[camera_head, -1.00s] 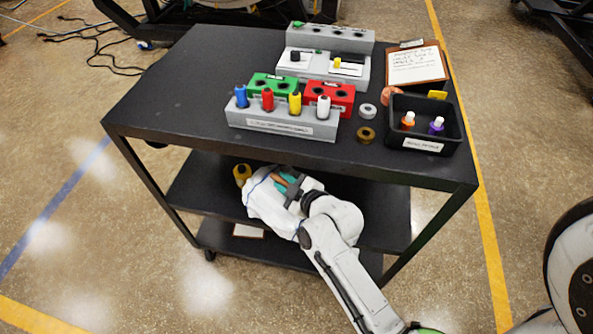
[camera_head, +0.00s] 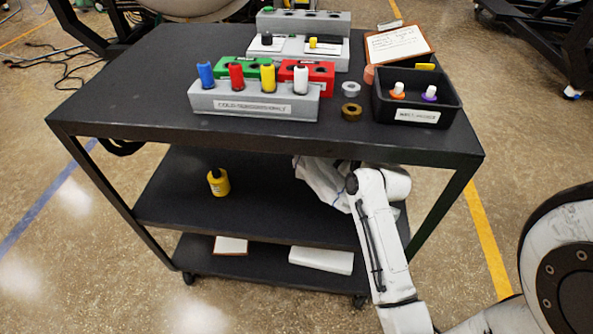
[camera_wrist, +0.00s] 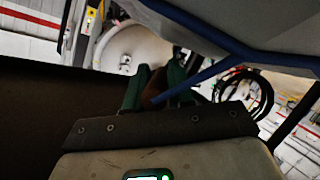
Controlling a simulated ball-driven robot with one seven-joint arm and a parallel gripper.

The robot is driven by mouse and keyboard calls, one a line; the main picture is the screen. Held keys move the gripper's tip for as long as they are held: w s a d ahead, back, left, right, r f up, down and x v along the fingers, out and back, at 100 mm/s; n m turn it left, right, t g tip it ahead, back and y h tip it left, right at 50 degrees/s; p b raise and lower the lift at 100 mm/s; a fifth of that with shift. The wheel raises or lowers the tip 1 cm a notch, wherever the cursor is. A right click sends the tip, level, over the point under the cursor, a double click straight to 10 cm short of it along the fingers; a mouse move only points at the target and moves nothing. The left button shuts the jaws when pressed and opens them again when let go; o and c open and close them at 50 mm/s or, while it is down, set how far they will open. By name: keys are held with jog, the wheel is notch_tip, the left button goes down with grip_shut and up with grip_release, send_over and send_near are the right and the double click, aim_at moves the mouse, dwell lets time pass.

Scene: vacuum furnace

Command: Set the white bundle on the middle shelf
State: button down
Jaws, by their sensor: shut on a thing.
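The white bundle (camera_head: 322,185) is in the right part of the cart, under the top. The arm and tabletop hide part of it. In the wrist view, pale cloth with a blue band (camera_wrist: 290,22) fills the upper right. My gripper (camera_wrist: 157,86) shows green fingers there, shut on the bundle. In the head view my own arm hides the gripper. The middle shelf (camera_head: 255,212) is black and lies below the bundle. I cannot tell whether the bundle touches it.
The tabletop (camera_head: 130,95) overhangs, with a coloured-plug rack (camera_head: 255,105) and a black bin (camera_head: 415,118). A white box (camera_head: 320,260) lies on the bottom shelf.

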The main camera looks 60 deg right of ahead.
aim_at(335, 171)
notch_tip(335, 171, down, 9)
jog(key=shift+b, duration=0.7)
jog(key=c, duration=1)
grip_release()
jog(key=shift+f, duration=0.2)
jog(key=shift+o, duration=0.2)
